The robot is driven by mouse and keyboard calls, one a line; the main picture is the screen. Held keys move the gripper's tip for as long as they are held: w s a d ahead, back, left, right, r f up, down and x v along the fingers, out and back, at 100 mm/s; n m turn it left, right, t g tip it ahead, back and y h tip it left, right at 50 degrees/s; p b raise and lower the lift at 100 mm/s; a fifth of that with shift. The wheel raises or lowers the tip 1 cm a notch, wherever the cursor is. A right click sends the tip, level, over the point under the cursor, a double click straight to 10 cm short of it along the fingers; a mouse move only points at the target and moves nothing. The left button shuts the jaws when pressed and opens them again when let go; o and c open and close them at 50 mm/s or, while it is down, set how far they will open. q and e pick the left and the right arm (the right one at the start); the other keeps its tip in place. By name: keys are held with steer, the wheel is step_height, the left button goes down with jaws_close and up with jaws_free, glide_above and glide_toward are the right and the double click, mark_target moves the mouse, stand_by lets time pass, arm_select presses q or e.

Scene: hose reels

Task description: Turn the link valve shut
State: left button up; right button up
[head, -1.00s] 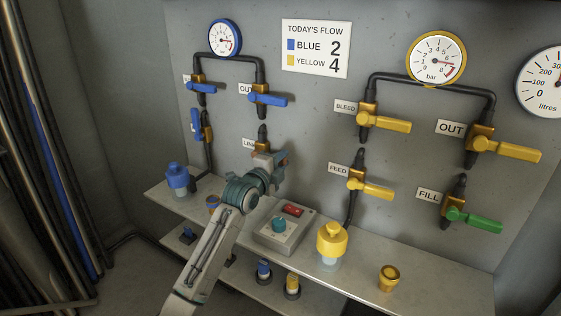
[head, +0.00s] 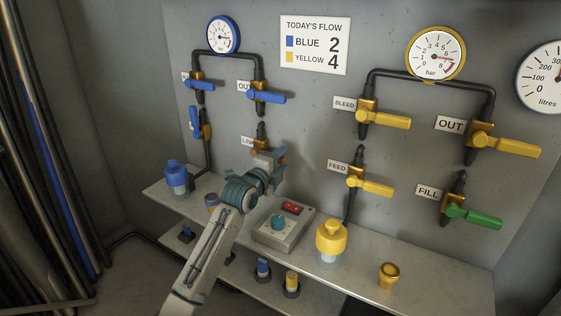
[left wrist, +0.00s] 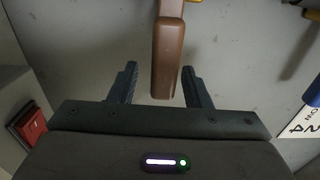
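The link valve (head: 261,132) stands on the wall behind the LINK label (head: 247,142), left of centre in the head view. My left gripper (head: 272,162) is in front of it and hides most of its handle there. In the left wrist view the valve's brown handle (left wrist: 167,50) reaches down between my two fingers. The fingers are spread, with a gap on each side of the handle, so the gripper is open around it and not clamped. My right gripper is not in view.
Blue OUT valve (head: 266,97) is just above, and yellow FEED valve (head: 370,186) is to the right. Below, the shelf (head: 355,276) holds a control box (head: 285,230) with a red switch, a blue bottle (head: 177,178) and a yellow bottle (head: 331,240).

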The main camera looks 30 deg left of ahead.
arm_select(q)
steer(key=s, duration=1)
steer(key=shift+s+a, duration=0.4)
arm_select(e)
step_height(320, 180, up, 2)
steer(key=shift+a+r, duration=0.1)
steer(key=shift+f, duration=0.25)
